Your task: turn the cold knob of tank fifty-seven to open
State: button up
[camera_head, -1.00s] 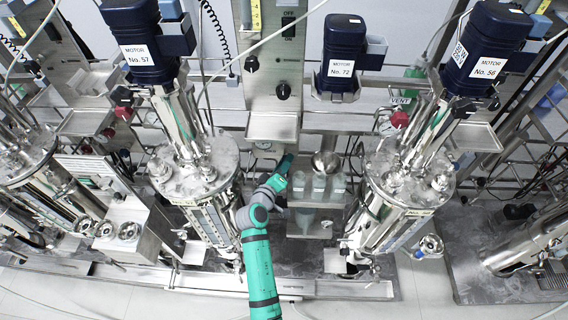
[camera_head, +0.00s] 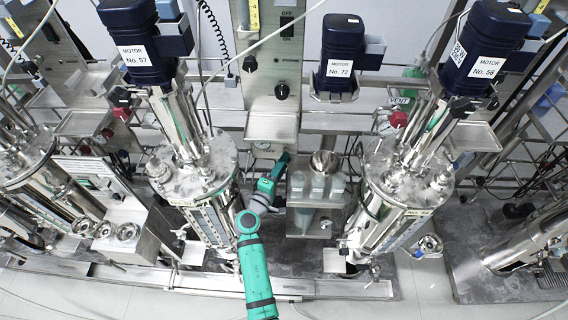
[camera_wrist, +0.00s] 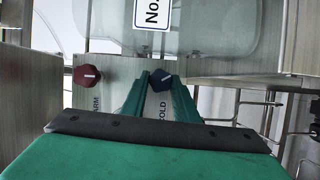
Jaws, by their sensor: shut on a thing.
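In the wrist view, the blue cold knob (camera_wrist: 161,79) sits on a pale panel. A "COLD" label (camera_wrist: 162,109) shows below it between my fingers. The knob's white mark lies slanted. My gripper (camera_wrist: 162,86) has its two green fingers on either side of the blue knob, shut on it. In the head view, tank fifty-seven (camera_head: 197,170) stands left of centre under the motor marked No. 57 (camera_head: 136,56). My arm reaches in to the right of this tank. My gripper's fingers and the knob cannot be made out there.
A red knob (camera_wrist: 87,75) with a partly hidden label is left of the blue one. A plate (camera_wrist: 155,12) starting "No." hangs above. In the head view, bottles (camera_head: 315,187) stand on a shelf right of my arm. Another tank (camera_head: 408,176) stands further right.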

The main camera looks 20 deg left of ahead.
jog(key=shift+s+f+n+t, duration=0.1)
jog(key=shift+n+t, duration=0.3)
jog(key=shift+n, duration=0.7)
jog(key=shift+s+f+n+t, duration=0.1)
jog(key=shift+n+t, duration=0.3)
jog(key=shift+n, duration=0.7)
jog(key=shift+w, duration=0.1)
jog(key=o, duration=1.1)
jog(key=shift+w, duration=0.1)
jog(key=shift+s+a+f, duration=0.1)
jog(key=shift+s+f, duration=0.05)
jog(key=shift+s, duration=1.1)
jog(key=shift+s+a+f, duration=0.1)
jog(key=shift+s+f, duration=0.1)
jog(key=shift+s, duration=1.1)
jog(key=shift+s+a+f, duration=0.1)
jog(key=shift+s+f, duration=0.05)
jog(key=shift+s, duration=1.1)
